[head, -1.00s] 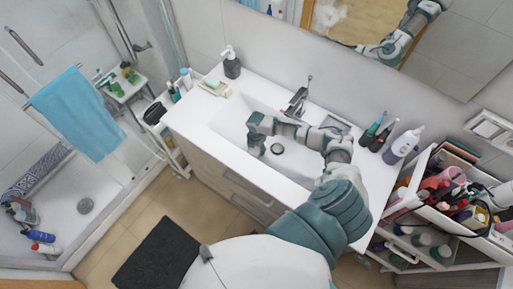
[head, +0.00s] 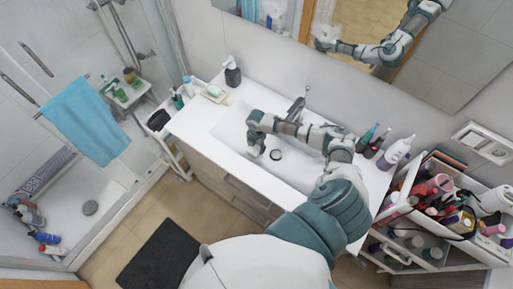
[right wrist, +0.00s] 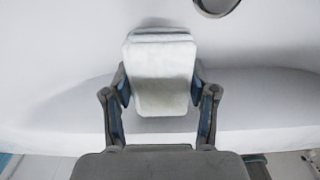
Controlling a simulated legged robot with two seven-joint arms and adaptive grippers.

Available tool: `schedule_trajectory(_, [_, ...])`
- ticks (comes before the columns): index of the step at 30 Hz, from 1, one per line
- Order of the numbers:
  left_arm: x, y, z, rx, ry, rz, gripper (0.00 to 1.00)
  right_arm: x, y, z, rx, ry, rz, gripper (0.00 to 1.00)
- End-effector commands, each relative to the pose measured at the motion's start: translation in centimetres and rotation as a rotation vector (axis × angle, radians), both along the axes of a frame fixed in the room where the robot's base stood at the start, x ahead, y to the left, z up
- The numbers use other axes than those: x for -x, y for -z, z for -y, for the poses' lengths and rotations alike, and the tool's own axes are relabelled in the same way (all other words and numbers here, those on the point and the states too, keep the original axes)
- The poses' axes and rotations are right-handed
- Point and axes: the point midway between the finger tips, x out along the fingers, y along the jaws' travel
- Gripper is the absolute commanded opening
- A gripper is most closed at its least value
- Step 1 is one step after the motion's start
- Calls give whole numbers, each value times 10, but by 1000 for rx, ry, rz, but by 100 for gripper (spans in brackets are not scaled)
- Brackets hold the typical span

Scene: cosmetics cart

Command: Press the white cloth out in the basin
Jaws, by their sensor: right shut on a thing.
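The white cloth (right wrist: 160,78) shows in the right wrist view as a folded pad between the two fingers of my right gripper (right wrist: 160,92). The gripper is shut on it, one finger against each side. In the head view my right gripper (head: 256,149) points down into the left part of the white basin (head: 296,168). The cloth is hard to tell from the white basin there. In the right wrist view the basin surface (right wrist: 60,60) lies behind the cloth; I cannot tell whether they touch. My left gripper is not in view.
The drain (head: 275,155) lies just right of the gripper. A faucet (head: 296,108) stands behind the basin. A soap dispenser (head: 232,72) and a soap dish (head: 215,93) stand at the back left; several bottles (head: 395,153) stand at the right. A crowded cart (head: 400,207) is beyond the counter's right end.

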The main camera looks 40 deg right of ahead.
Motion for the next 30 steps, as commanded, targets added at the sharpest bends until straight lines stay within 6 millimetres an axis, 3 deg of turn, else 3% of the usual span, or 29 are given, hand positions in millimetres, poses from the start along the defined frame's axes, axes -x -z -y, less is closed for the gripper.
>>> schedule_trajectory(18, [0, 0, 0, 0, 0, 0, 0, -1, -67, 0, 0, 0, 1, 30])
schedule_trajectory(30, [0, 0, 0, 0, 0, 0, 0, 0, -76, 0, 0, 0, 0, 30])
